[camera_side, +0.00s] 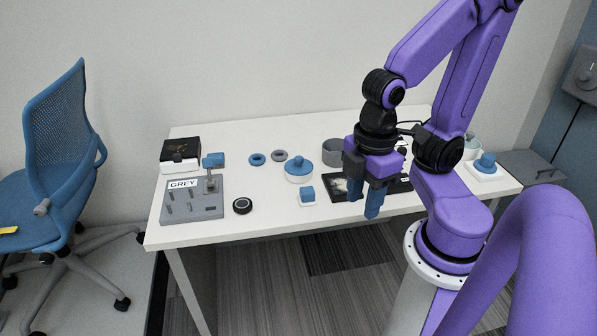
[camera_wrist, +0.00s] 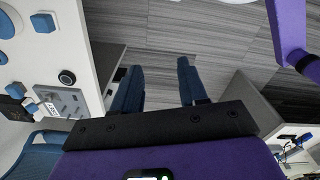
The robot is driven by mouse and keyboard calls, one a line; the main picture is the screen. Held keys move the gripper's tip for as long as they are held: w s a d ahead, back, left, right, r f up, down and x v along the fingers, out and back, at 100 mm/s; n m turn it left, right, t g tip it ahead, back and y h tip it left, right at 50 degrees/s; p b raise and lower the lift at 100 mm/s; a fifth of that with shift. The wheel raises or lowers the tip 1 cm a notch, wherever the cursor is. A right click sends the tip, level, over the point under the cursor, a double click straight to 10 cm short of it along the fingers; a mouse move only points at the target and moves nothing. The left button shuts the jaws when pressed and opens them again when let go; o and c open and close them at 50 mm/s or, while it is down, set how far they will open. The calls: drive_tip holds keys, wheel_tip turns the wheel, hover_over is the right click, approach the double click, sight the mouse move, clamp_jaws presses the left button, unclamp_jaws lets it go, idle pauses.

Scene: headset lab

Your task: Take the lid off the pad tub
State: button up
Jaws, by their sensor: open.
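A round white tub (camera_side: 298,176) with a blue knobbed lid (camera_side: 303,162) stands near the middle of the white table; the lid sits on it. The tub seems to show, cut off, at the top left corner of the wrist view (camera_wrist: 8,24). My gripper (camera_side: 364,203) is open and empty, fingers pointing down, to the right of the tub near the table's front edge. In the wrist view, the space between the blue fingers (camera_wrist: 159,66) shows only floor. A second blue-knobbed piece (camera_side: 486,164) sits on a white square at the right.
A blue block on a small white base (camera_side: 307,196) stands in front of the tub. A black puck (camera_side: 242,205) and a grey peg board (camera_side: 192,200) are left. A dark tray (camera_side: 340,189) lies behind my fingers.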

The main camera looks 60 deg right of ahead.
idle(0.4)
drive_tip(key=o, duration=0.3)
